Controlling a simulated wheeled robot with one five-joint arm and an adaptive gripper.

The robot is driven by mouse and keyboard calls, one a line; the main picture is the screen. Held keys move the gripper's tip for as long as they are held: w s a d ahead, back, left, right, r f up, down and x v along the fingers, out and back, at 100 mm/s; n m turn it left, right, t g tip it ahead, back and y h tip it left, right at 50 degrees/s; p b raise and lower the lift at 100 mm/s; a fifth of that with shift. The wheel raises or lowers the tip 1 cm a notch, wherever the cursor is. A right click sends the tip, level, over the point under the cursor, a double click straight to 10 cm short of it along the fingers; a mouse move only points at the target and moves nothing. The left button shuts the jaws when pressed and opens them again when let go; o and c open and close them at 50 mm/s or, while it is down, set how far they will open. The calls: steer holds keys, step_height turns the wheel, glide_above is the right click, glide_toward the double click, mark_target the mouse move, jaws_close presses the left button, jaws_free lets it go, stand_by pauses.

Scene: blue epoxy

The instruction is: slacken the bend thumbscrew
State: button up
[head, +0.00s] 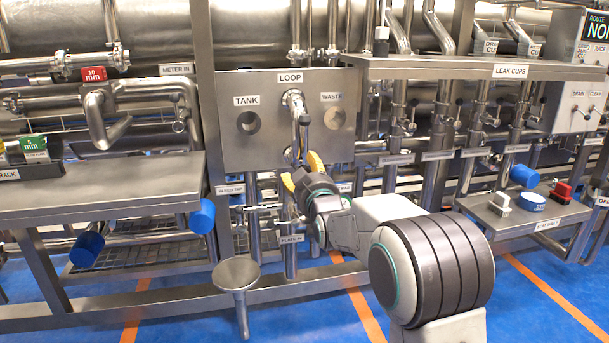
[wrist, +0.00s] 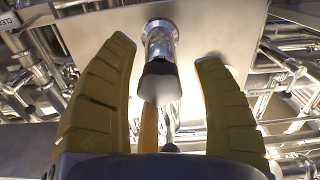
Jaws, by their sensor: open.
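The bend (head: 301,135) is a shiny steel pipe at the LOOP port of the grey panel, hanging down in front of it. In the wrist view the bend (wrist: 160,42) comes out of the panel at top centre. A dark, blunt knob (wrist: 160,82), apparently the thumbscrew, sits on its near end. My gripper (head: 302,171) is just below the bend, its yellow fingers pointing up. In the wrist view my gripper's fingers (wrist: 167,60) stand wide apart on either side of the knob, with visible gaps. The gripper is open and empty. The lower bend is partly hidden.
The panel (head: 200,160) also has open TANK (head: 248,123) and WASTE (head: 334,118) ports. A steel rack table (head: 100,187) stands left, a leak-cups shelf (head: 450,68) upper right, and a parts shelf (head: 520,220) right. A round steel stand (head: 237,273) is below left.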

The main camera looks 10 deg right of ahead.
steer(key=shift+c, duration=0.5)
steer(key=c, duration=1.1)
steer(key=shift+f+b, duration=0.1)
steer(key=shift+b, duration=0.4)
steer(key=shift+n, duration=0.8)
steer(key=shift+r, duration=0.2)
steer(key=o, duration=1.2)
steer(key=shift+f, duration=0.1)
steer(key=s, duration=1.2)
